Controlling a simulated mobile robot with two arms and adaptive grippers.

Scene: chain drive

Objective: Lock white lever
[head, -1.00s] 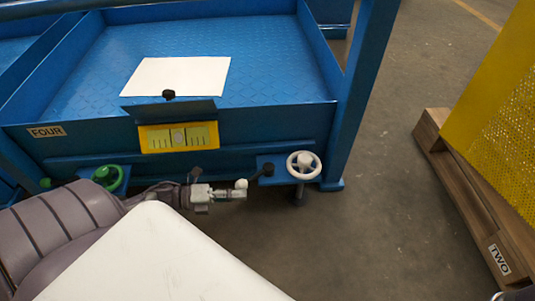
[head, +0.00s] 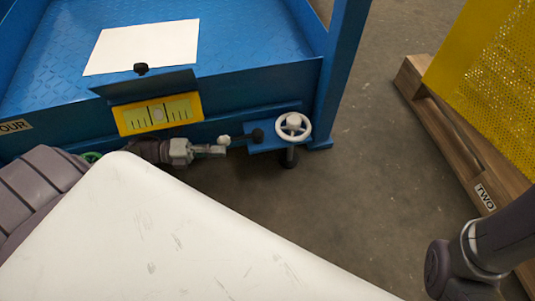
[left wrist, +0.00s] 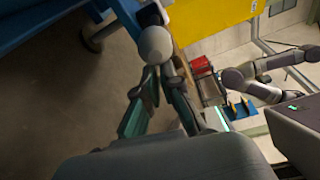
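The white lever knob (head: 224,140) is a small white ball on a short dark arm. The arm runs to a dark pivot on a blue bracket (head: 265,142) below the cart's tray, left of a white handwheel (head: 293,127). My left gripper (head: 222,150) is at the knob's left. In the left wrist view the knob (left wrist: 155,44) sits just beyond the fingertips (left wrist: 160,72). The fingers converge with only a narrow gap and look shut, with nothing clearly between them. Whether they touch the knob I cannot tell. My right gripper is out of view.
The blue cart tray (head: 240,85) holds a white sheet (head: 145,46). A yellow level gauge (head: 157,114) is on its front. A wooden pallet (head: 455,145) under a yellow perforated panel (head: 490,85) stands right. Bare floor (head: 360,190) lies between.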

